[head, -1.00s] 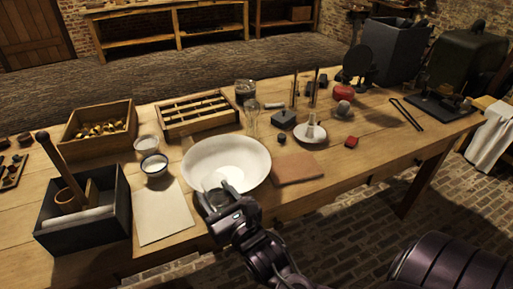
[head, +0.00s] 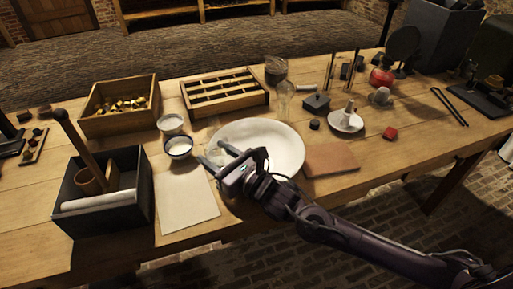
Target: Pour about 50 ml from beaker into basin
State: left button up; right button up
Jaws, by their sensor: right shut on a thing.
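The wide white basin (head: 278,143) stands on the wooden table near its front edge. My right gripper (head: 212,153) is at the basin's left side, above the rim. Its two fingers are around a clear glass beaker (head: 213,141), which is faint and hard to make out. I cannot tell its tilt or its liquid level, and no stream shows. My right wrist hides the basin's front left part. My left gripper is not in view.
Two small bowls (head: 178,146) stand just left of the gripper. A paper sheet (head: 188,203) and a dark box (head: 140,207) lie nearer left. A brown tile (head: 332,159) lies right of the basin. A glass bottle (head: 286,105) and compartment tray (head: 224,90) stand behind.

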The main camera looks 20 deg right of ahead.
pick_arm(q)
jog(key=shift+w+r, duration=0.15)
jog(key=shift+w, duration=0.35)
pick_arm(e)
jog(key=shift+r, duration=0.15)
